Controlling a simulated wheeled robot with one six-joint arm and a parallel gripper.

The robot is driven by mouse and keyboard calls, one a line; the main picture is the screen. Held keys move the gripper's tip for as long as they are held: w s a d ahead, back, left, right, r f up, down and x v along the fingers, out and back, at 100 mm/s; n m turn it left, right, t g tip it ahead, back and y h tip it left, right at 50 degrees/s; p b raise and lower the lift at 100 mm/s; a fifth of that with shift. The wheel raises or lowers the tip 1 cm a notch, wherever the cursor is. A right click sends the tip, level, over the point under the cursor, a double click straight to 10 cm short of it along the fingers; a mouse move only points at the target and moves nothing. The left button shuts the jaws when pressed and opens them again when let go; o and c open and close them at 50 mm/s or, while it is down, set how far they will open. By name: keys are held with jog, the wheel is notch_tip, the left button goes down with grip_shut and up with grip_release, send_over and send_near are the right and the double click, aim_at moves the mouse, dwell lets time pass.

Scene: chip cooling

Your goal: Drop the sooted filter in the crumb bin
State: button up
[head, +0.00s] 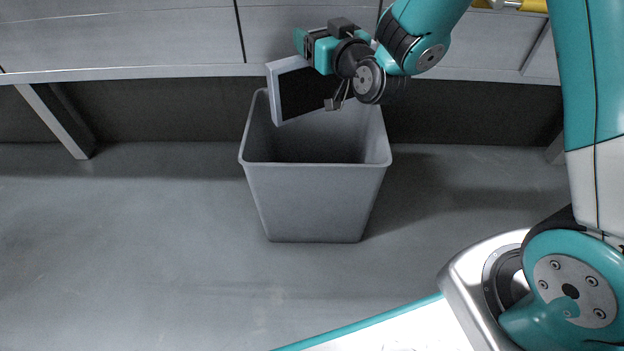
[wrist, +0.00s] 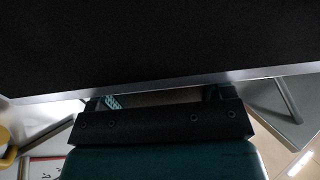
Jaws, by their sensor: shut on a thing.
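The sooted filter (head: 299,95) is a flat panel with a light frame and a black face. My gripper (head: 336,98) is shut on it and holds it tilted over the mouth of the bin, towards its back left side. In the wrist view the black face of the filter (wrist: 160,40) fills the upper part, with its pale frame edge below. The crumb bin (head: 315,205) is a grey, open-topped, tapered bin standing on the floor. Its visible inside looks empty, but the bottom is hidden. The fingertips are partly hidden in the wrist view.
A long bench or conveyor frame (head: 150,74) with grey panels runs behind the bin, with slanted legs (head: 58,122) at both sides. The grey floor (head: 130,230) left of the bin is clear. A yellow part (head: 530,5) shows at the top right.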

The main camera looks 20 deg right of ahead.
notch_tip(320, 180, down, 4)
jog(key=b, duration=0.3)
jog(key=shift+r, duration=0.1)
